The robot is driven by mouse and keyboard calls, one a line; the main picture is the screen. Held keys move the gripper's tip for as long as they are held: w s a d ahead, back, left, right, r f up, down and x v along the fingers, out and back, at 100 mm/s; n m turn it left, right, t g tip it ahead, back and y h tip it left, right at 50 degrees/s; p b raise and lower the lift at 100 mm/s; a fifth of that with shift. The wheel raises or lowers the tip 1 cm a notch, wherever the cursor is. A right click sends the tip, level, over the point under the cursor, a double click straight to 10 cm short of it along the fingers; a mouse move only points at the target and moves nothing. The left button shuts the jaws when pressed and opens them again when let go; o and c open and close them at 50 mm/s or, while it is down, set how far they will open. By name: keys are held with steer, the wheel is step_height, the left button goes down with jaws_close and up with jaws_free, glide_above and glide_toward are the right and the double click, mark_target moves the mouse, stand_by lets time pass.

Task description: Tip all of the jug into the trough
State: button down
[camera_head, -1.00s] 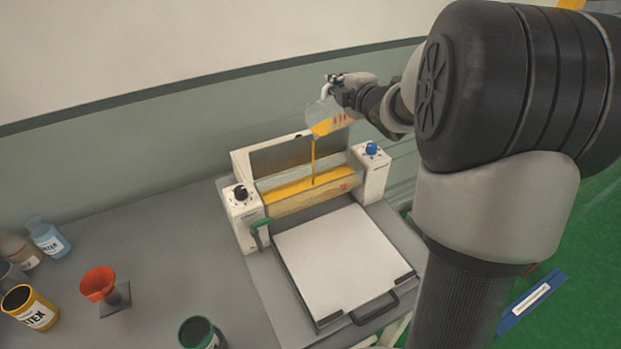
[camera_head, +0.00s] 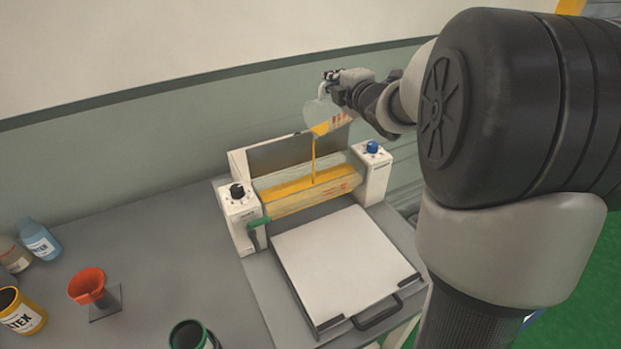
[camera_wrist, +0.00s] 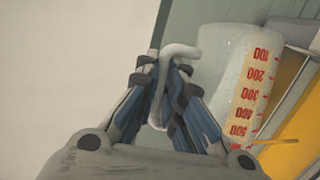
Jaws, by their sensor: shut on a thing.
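The clear jug (camera_head: 322,112) with a red scale is tilted steeply above the machine, its mouth low and to the left. Orange liquid runs from it in a thin stream (camera_head: 313,160) into the trough (camera_head: 310,187), where an orange layer lies along the length. My gripper (camera_head: 335,92) is shut on the jug's handle; in the wrist view my gripper (camera_wrist: 162,95) has its fingers on both sides of the white handle. The jug's scale (camera_wrist: 253,95) shows in the wrist view. How much liquid is left inside is hard to tell.
An orange funnel (camera_head: 87,284), a yellow tin (camera_head: 22,312), a green tin (camera_head: 190,336) and bottles stand on the grey bench at left.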

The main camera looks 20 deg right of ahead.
steer(key=shift+a+f+b, duration=0.15)
steer(key=shift+a+b, duration=0.1)
steer(key=shift+b, duration=0.4)
steer(key=shift+s, duration=0.1)
steer(key=shift+a+f+n+b, duration=0.1)
steer(key=shift+a+n+b, duration=0.25)
steer(key=shift+b, duration=0.45)
steer(key=shift+s, duration=0.1)
steer(key=shift+a+b, duration=0.2)
steer(key=shift+b, duration=0.15)
steer(key=d+r+p, duration=0.1)
steer(key=p, duration=0.2)
steer(key=d+m+p, duration=0.1)
steer(key=p, duration=0.2)
steer(key=shift+w+r+p, duration=0.25)
steer(key=shift+r+p, duration=0.1)
steer(key=p, duration=0.3)
steer(key=d+m+p, duration=0.1)
steer(key=p, duration=0.2)
steer(key=shift+w+d+r+g, duration=0.15)
steer(key=shift+w+d+g, duration=0.05)
steer(key=shift+d+g, duration=0.1)
steer(key=shift+w+d+f+y, duration=0.1)
steer(key=shift+f+y, duration=0.2)
steer(key=shift+f, duration=0.15)
steer(key=shift+r+p, duration=0.15)
steer(key=shift+p, duration=0.15)
